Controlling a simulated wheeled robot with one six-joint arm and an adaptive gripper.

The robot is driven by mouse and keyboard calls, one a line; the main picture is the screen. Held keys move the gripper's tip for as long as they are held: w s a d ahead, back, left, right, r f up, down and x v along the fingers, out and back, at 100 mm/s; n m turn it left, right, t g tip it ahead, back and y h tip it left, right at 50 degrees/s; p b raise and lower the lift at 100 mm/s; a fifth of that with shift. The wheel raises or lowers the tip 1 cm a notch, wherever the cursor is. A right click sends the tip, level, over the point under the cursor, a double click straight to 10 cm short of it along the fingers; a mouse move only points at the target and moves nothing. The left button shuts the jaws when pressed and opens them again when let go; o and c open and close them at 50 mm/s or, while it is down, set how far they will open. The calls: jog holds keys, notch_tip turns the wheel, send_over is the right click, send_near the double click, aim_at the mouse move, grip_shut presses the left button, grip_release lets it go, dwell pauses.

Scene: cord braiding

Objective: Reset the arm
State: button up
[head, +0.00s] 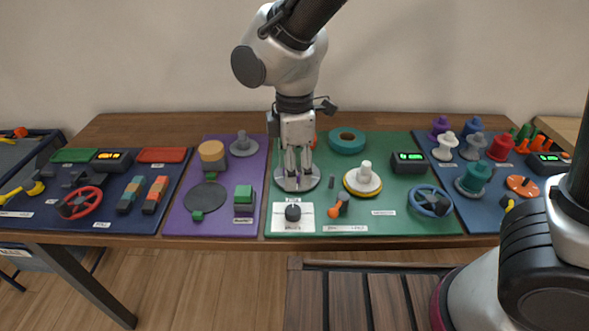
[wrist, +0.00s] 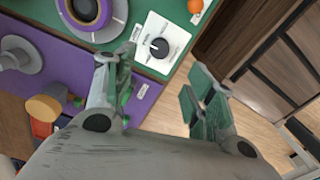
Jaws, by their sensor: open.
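My arm reaches down from the top of the head view. My gripper (head: 298,172) points down with its fingers apart over a round grey base (head: 310,184) near the left edge of the green board (head: 300,246). I cannot tell whether the fingertips touch that base; they partly hide it. In the wrist view my gripper (wrist: 163,78) shows two spread fingers with nothing held between them. A white plate with a black knob (wrist: 159,48) lies beyond the fingers there, and it also shows in the head view just in front of the gripper (head: 292,213).
A purple board (head: 222,160) lies left of the gripper. On the green board are a teal ring (head: 347,141), a white-and-yellow spool (head: 363,180) and a blue wheel (head: 429,201). Blue boards with several coloured pieces lie at both ends. The air above the table is mostly clear.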

jog(key=s+d+r+m+t, duration=0.1)
jog(key=d+r+m, duration=0.4)
jog(key=d, duration=0.8)
jog(key=s+d+r+m+t, duration=0.2)
jog(key=d+r+m, duration=0.3)
jog(key=d+m, duration=0.4)
jog(key=s+d+r+m+t, duration=0.1)
jog(key=d+r+m, duration=0.4)
jog(key=d, duration=1.2)
jog(key=shift+s+d+r+m, duration=0.2)
jog(key=shift+s+m, duration=0.5)
jog(key=shift+m, duration=0.3)
